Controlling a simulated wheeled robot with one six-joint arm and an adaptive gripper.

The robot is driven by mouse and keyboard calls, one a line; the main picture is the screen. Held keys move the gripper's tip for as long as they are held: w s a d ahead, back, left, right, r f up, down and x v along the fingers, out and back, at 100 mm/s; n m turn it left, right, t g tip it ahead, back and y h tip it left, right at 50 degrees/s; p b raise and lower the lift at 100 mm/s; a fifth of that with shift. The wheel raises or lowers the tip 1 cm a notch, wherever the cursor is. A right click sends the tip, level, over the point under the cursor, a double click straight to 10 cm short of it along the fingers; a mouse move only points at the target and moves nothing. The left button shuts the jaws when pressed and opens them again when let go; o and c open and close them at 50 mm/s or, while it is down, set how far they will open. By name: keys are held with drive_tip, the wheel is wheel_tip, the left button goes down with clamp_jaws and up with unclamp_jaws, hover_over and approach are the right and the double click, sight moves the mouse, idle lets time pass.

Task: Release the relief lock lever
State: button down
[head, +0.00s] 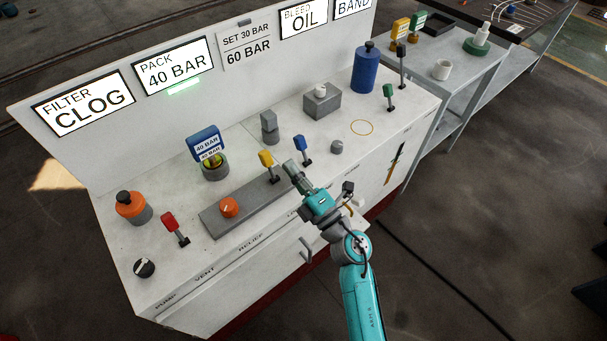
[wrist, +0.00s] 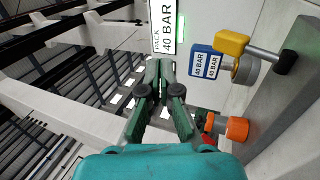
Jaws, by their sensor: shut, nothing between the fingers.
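A yellow-handled lever (head: 266,160) stands at the right end of a raised grey plate, next to an orange knob (head: 229,207). My gripper (head: 289,165) is shut and empty, just right of the yellow lever and left of a blue lever (head: 301,146). The fingertips (wrist: 153,68) show no contact with the yellow handle.
A red lever (head: 174,227) and an orange-topped canister (head: 131,206) stand at the left. A gauge with a blue tag (head: 206,143) stands behind the plate. A grey block (head: 269,127), a blue cylinder (head: 365,68) and a green lever (head: 389,95) stand farther along the bench.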

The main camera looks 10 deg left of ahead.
drive_tip(key=shift+s+d+r, duration=0.5)
drive_tip(key=shift+s+d, duration=0.1)
drive_tip(key=shift+d, duration=0.15)
drive_tip(key=shift+s+d+r, duration=0.5)
drive_tip(key=shift+s+d, duration=0.1)
drive_tip(key=shift+d, duration=0.15)
drive_tip(key=s+d+f+m+t+h, duration=0.3)
drive_tip(key=s+d+f+m+h, duration=0.15)
drive_tip(key=s+d+m, duration=0.45)
drive_tip(key=s+d+f+m+t+h, duration=0.2)
drive_tip(key=s+d+f+m+h, duration=0.2)
drive_tip(key=s+d+m+h, duration=0.45)
drive_tip(key=s+d+m+g+h, duration=0.1)
drive_tip(key=s+d+m, duration=0.2)
drive_tip(key=s, duration=0.4)
drive_tip(key=s+d+r+m+g+h, duration=0.1)
drive_tip(key=s+d+m+h, duration=0.1)
drive_tip(key=s+d+m, duration=0.2)
drive_tip(key=s+d+m+g+h, duration=0.1)
drive_tip(key=s+d+m, duration=0.2)
drive_tip(key=s, duration=0.7)
drive_tip(key=shift+s+d+r+m+g, duration=0.2)
drive_tip(key=shift+d+r+m+g, duration=0.15)
drive_tip(key=shift+d+m+g, duration=0.1)
